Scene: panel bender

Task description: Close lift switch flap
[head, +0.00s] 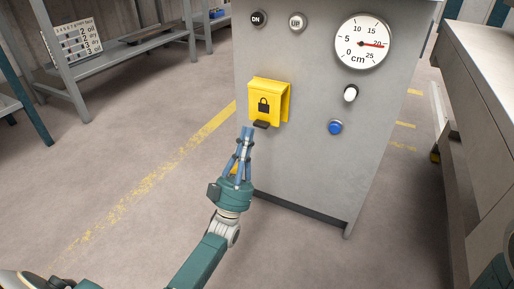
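The yellow lift switch flap (264,102) with a black padlock mark is on the front of the grey cabinet (315,155). It hangs over its switch place, its front face toward me, with a dark tab (261,124) at its lower edge. I cannot tell whether it lies fully flat. My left gripper (247,131) points up, just below and left of the tab, its blue fingers together with nothing seen between them. I cannot tell whether the fingertips touch the flap. My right gripper is not in view.
The cabinet also carries DN (258,19) and UP (296,21) buttons, a round cm gauge (362,42), a black-and-white switch (350,94) and a blue button (335,127). A grey bench (490,75) stands at right. Floor to the left is open.

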